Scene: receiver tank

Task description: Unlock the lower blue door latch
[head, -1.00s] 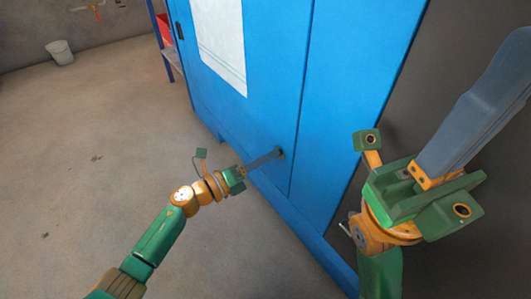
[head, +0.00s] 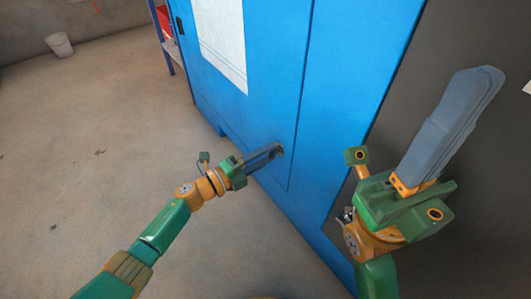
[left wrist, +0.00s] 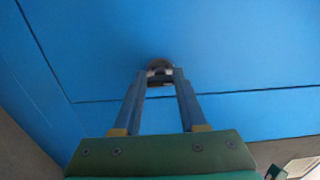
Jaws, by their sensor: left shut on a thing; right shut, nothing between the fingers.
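The blue door (head: 260,90) fills the middle of the head view and most of the left wrist view (left wrist: 230,50). Its lower latch (head: 280,148) is a small dark round piece near the vertical door seam; it also shows in the left wrist view (left wrist: 159,66). My left gripper (head: 277,150) has its fingertips at the latch and is shut on it, with the fingers (left wrist: 160,82) either side of its front part. The tips partly hide the latch. My right gripper (head: 485,75) is shut and empty, raised at the right, away from the door.
A white sheet (head: 220,40) is fixed on the upper part of the door. A shelf with a red bin (head: 163,20) is behind the cabinet. The concrete floor (head: 80,150) at left is open.

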